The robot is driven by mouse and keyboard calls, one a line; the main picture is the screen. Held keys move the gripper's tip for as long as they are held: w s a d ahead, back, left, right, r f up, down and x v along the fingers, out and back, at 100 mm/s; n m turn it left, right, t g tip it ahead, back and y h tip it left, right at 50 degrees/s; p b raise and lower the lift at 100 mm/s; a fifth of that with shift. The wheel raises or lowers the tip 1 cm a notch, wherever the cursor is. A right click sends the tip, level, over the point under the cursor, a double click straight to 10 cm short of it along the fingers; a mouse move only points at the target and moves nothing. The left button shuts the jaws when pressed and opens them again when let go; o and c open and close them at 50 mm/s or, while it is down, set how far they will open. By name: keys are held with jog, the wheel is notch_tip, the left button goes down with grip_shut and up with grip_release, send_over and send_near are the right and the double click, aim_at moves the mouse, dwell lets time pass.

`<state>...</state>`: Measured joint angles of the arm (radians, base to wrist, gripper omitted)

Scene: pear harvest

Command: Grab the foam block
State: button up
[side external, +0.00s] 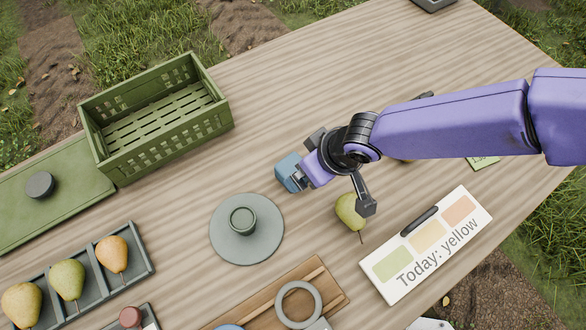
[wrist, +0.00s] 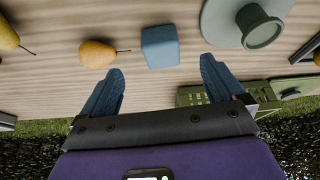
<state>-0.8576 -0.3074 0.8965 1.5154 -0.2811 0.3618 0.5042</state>
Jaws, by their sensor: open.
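The foam block (wrist: 160,47) is a small blue block standing on the wooden table. In the wrist view it lies ahead of my gripper (wrist: 161,68), roughly in line with the gap between the two blue fingers. The fingers are spread wide and nothing is between them. In the side view the blue block (side external: 287,172) shows at the end of my gripper (side external: 304,176), which hides part of it. I cannot tell from there whether they touch.
A yellowish pear (side external: 350,211) lies close by on one side, and a grey round plate with a knob (side external: 225,245) on the other. A green crate (side external: 205,138) stands at upper left. A "Today: yellow" sign (side external: 398,283) lies lower right. Bare table shows above the arm.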

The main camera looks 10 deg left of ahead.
aim_at(293, 172)
jog(key=shift+x, duration=5.25)
jog(key=c, duration=1)
